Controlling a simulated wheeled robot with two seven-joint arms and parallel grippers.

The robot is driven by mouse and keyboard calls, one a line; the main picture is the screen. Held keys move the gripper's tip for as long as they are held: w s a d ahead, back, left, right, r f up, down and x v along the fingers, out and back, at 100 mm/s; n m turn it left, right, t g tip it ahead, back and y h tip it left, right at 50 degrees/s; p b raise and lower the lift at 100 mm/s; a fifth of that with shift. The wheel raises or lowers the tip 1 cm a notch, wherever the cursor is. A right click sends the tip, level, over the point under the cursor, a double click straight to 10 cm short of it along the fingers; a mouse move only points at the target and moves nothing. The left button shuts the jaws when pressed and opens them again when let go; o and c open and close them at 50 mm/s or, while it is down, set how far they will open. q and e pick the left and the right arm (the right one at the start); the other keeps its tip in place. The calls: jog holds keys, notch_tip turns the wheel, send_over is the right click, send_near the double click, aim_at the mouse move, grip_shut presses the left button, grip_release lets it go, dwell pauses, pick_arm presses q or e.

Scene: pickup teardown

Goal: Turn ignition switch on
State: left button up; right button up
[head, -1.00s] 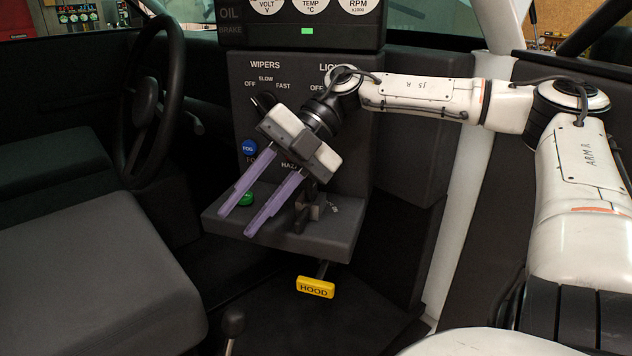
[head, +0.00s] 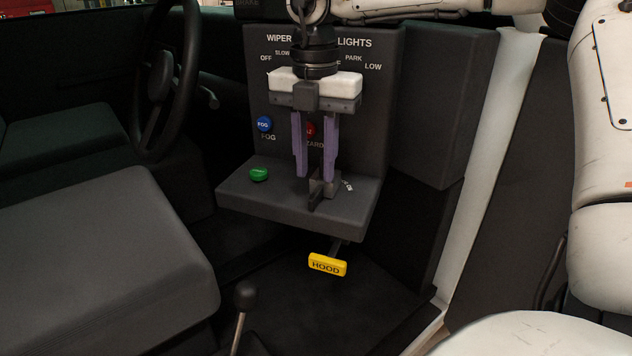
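A dark grey switch (head: 318,192) with a raised block and a bar-like handle stands on the shelf of the dash panel. A small white label beside it (head: 347,186) is partly hidden and hard to read. My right gripper (head: 315,176) points down at the switch, with two purple fingers apart. The left fingertip is just left of the switch and the right one overlaps its top. I cannot tell whether they touch it. My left gripper is not in view.
The shelf (head: 235,196) also carries a green button (head: 258,174). The upright panel has a blue FOG button (head: 264,124) and a red button (head: 310,128) behind my fingers. A yellow HOOD handle (head: 327,265) hangs below. Seat (head: 100,240) and steering wheel (head: 160,75) are left.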

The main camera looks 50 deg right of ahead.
aim_at(315, 192)
jog(key=shift+f, duration=2.2)
grip_shut()
